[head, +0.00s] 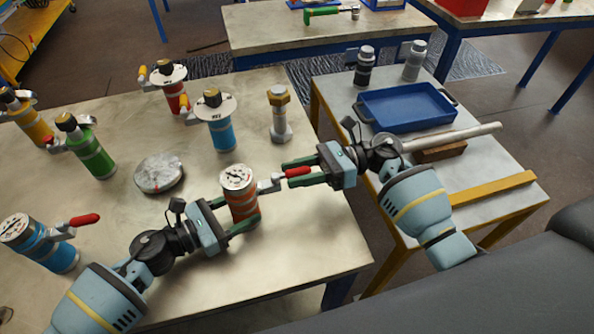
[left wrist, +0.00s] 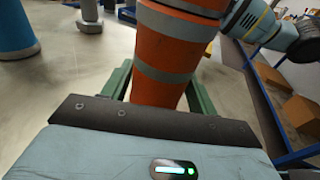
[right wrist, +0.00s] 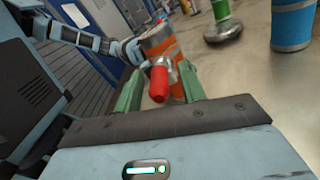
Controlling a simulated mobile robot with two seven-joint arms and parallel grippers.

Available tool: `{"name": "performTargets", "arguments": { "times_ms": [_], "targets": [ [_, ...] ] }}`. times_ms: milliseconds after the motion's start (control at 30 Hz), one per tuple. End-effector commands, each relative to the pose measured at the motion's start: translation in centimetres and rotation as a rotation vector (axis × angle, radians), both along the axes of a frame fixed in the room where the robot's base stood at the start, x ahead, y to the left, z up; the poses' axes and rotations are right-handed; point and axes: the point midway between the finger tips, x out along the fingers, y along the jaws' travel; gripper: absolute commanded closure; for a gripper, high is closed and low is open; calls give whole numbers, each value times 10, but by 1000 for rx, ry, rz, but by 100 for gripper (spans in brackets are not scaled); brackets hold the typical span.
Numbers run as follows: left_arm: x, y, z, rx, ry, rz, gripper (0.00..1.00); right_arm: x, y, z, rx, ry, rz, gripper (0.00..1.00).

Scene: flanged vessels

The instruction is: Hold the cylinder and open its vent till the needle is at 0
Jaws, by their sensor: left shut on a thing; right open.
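The orange cylinder (head: 243,207) with grey bands stands upright near the table's front edge. A white dial (head: 237,177) is on its top; its needle is too small to read. My left gripper (head: 236,214) is shut on the cylinder's body, one finger on each side; the left wrist view shows the orange body (left wrist: 172,50) between the fingers. The vent's red handle (head: 298,172) sticks out to the right. My right gripper (head: 287,174) is open around this handle, which also shows between its fingers in the right wrist view (right wrist: 159,84). Contact there is unclear.
Blue (head: 222,134), red (head: 176,98), green (head: 92,152) and yellow (head: 30,122) vessels stand behind and left. Another blue vessel (head: 50,250) is at the left front. A round flange (head: 159,174) and a bolt (head: 279,115) are nearby. A side table holds a blue tray (head: 405,122).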

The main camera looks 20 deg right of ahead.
Motion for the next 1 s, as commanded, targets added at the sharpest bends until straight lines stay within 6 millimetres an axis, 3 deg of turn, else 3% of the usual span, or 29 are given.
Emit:
{"name": "performTargets", "arguments": {
  "times_ms": [333,633,1000],
  "targets": [
    [0,0,-1,2,1,0,59,0,3,0,1,0,0,61],
    [0,0,-1,2,1,0,59,0,3,0,1,1,-1,100],
    [0,0,-1,1,0,-1,59,0,3,-1,-1,1,-14,100]
  ]
}}
